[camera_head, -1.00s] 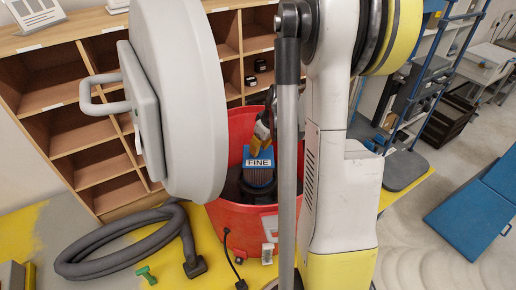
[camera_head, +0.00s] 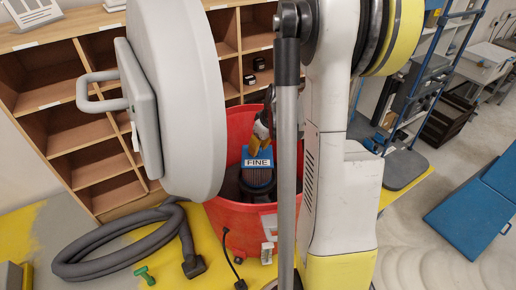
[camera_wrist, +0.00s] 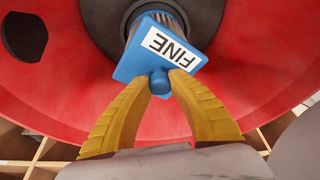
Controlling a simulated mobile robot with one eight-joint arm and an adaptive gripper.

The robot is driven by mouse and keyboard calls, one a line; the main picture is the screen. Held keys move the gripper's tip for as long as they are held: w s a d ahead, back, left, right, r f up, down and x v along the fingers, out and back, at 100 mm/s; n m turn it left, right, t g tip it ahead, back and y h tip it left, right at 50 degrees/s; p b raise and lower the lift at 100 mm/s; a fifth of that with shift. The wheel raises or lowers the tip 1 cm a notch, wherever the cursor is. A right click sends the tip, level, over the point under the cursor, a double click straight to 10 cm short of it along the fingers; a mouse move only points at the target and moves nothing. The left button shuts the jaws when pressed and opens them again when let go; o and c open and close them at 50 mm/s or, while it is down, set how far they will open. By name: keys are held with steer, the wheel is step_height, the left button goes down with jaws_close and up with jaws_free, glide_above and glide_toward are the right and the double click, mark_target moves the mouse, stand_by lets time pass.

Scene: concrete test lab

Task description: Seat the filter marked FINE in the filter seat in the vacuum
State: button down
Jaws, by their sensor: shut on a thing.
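The filter marked FINE (camera_head: 258,164) has a blue top and a ribbed dark body. It is inside the red vacuum tub (camera_head: 229,212). My gripper (camera_wrist: 160,84) has its two yellow fingers shut on the small blue knob of the filter's top. In the wrist view the filter (camera_wrist: 143,60) stands over a dark round seat area (camera_wrist: 117,12) at the tub's middle. The filter's lower end and most of the seat are hidden, so I cannot tell whether it touches the seat. In the head view my gripper (camera_head: 260,143) is partly hidden.
The large grey lid (camera_head: 185,90) stands open at the tub's left. A grey hose (camera_head: 120,256) and a green part (camera_head: 144,274) lie on the yellow and grey bench top. Wooden shelves (camera_head: 90,130) stand behind. A black cable (camera_head: 229,251) hangs at the tub's front.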

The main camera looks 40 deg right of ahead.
steer(key=shift+f+b, duration=0.25)
steer(key=shift+b, duration=0.05)
steer(key=shift+f+b, duration=0.35)
steer(key=shift+b, duration=0.1)
steer(key=shift+f, duration=0.2)
stand_by(0.6)
steer(key=c, duration=1.2)
jaws_free()
steer(key=shift+c, duration=0.2)
steer(key=shift+r+p, duration=1.35)
steer(key=shift+r, duration=1.2)
